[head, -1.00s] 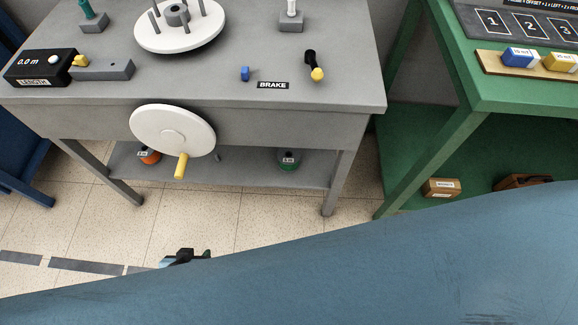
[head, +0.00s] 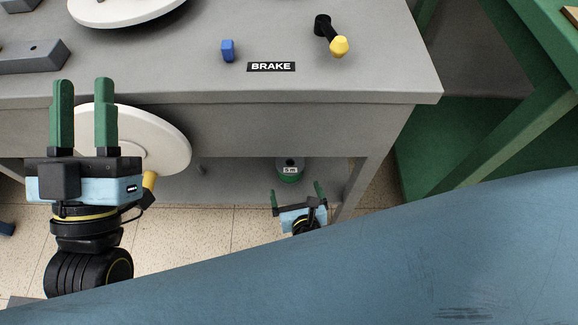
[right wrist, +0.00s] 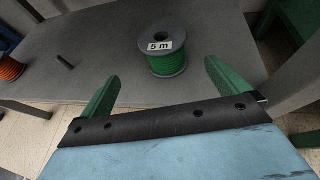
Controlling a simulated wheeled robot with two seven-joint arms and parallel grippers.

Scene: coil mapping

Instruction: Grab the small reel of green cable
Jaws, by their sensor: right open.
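The small reel of green cable (head: 289,172) stands on the lower shelf under the grey table, with a white "5 m" label on it. It also shows in the right wrist view (right wrist: 165,55), upright, ahead of the fingers. My right gripper (head: 297,192) is open and empty, in front of the shelf and a little short of the reel; in the right wrist view its two green fingers (right wrist: 160,80) point toward the reel, one on each side. My left gripper (head: 84,84) is open and empty, fingers upward, in front of the table's left part and the white wheel.
The grey table top (head: 330,75) overhangs the shelf, with a leg right of the reel. A white wheel (head: 165,140) with a yellow handle hangs on the table's front. An orange reel (right wrist: 10,70) and an upright peg (right wrist: 65,63) are left on the shelf.

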